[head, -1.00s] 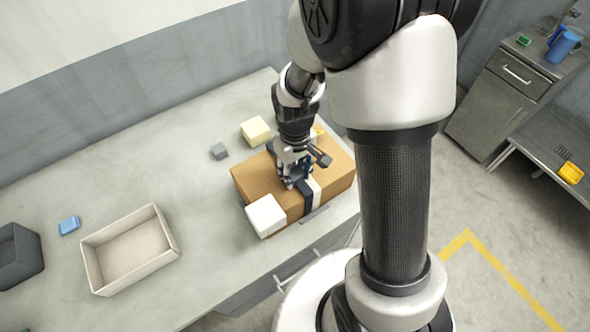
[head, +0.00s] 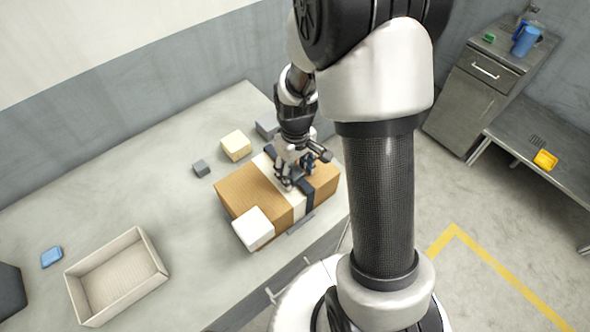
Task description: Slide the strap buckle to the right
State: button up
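A brown cardboard box (head: 239,197) lies near the front edge of the grey workbench in the head view. A pale band (head: 296,202) crosses it, and a dark strap (head: 310,200) runs beside that band on its right. My gripper (head: 288,184) is low over the top of the box, at the pale band and close to the left of the strap. A small bluish part, perhaps the buckle (head: 309,162), shows beside my gripper, partly hidden. The fingers are too small and overlapped to show whether they are open or hold anything.
A white block (head: 253,229) sits at the box's front left corner. A cream block (head: 236,145), a small grey cube (head: 201,168) and a larger grey block (head: 267,125) stand behind. An open tray (head: 88,312) and a blue block (head: 51,257) lie left.

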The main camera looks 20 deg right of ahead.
aim_at(295, 172)
dwell(0.3)
notch_tip(295, 172, up, 12)
dwell(0.5)
dwell(0.3)
jog(key=s+a+r+m+t+b, duration=0.1)
jog(key=s+a+r+t, duration=0.1)
jog(key=s+r, duration=0.3)
jog(key=s+a+r+m+t+b, duration=0.1)
jog(key=s+a+r+m+t, duration=0.1)
jog(key=s, duration=1)
notch_tip(295, 172, up, 3)
jog(key=shift+s+a+f+t, duration=0.1)
jog(key=shift+s+a+t, duration=0.2)
jog(key=shift+a, duration=0.45)
jog(key=shift+w, duration=0.1)
